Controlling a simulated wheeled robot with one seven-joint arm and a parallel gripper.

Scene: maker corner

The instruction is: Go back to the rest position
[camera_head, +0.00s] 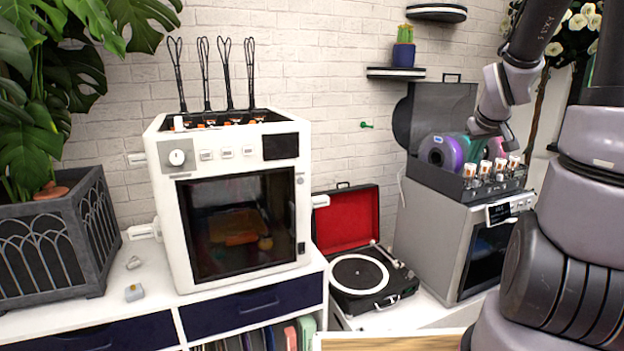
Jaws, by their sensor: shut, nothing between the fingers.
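My arm comes in from the right edge. It bends over at the top right, and its far end hangs down in front of the grey machine's top. My gripper (508,140) is small and dark at that end, seen against the coloured spools. It is shut, and I see nothing held in it. The fine shape of the fingers is hard to make out. My large arm links hide the right side of the view.
A white oven-like machine (235,160) stands on the white cabinet (90,335). A red-lined record player (360,280) is open beside it. Close to my arm are the grey machine (425,240), purple spool (438,152) and wall shelf (396,73). A planter (55,250) stands left.

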